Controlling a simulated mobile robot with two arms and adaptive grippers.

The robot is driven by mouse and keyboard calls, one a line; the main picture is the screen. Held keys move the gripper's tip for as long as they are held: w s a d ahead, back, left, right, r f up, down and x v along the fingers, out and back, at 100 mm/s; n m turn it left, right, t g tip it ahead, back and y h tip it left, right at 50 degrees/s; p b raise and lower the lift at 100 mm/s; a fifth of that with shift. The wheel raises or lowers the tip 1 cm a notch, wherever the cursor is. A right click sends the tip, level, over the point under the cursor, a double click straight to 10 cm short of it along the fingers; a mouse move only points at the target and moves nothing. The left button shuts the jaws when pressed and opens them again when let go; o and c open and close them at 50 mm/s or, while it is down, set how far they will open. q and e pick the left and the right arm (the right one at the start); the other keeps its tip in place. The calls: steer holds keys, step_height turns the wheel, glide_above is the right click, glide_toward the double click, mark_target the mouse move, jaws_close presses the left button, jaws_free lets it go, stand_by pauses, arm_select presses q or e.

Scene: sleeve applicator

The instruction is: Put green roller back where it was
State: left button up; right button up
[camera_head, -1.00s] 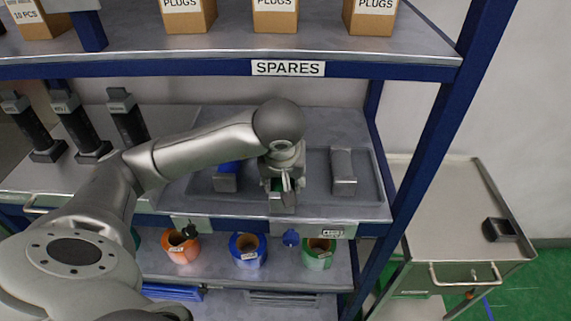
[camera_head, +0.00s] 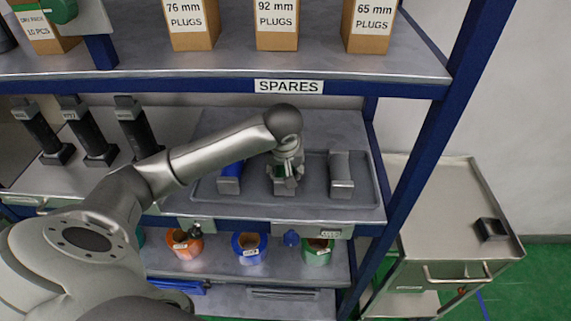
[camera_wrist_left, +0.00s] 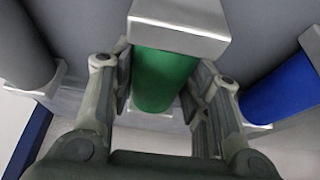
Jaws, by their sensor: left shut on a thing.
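My left gripper (camera_head: 287,176) is over the grey tray (camera_head: 315,205) on the middle shelf. It is shut on the green roller (camera_wrist_left: 162,80), with a finger on each side of the green body. The roller's metal end block (camera_wrist_left: 178,22) shows in the wrist view. In the head view my gripper mostly hides the roller. It is between the blue roller (camera_head: 231,172) on the left and the grey roller (camera_head: 340,170) on the right, roughly in line with them. I cannot tell whether it rests on the tray floor. My right gripper is not in view.
The SPARES shelf (camera_head: 400,68) with boxes of plugs hangs above my arm. Black upright tools (camera_head: 90,135) stand to the left. Coloured rolls (camera_head: 248,247) sit on the shelf below. A blue post (camera_head: 420,150) and a metal cart (camera_head: 440,225) are on the right.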

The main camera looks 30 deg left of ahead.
arm_select(q)
steer(key=shift+f, duration=0.1)
steer(key=o, duration=1.3)
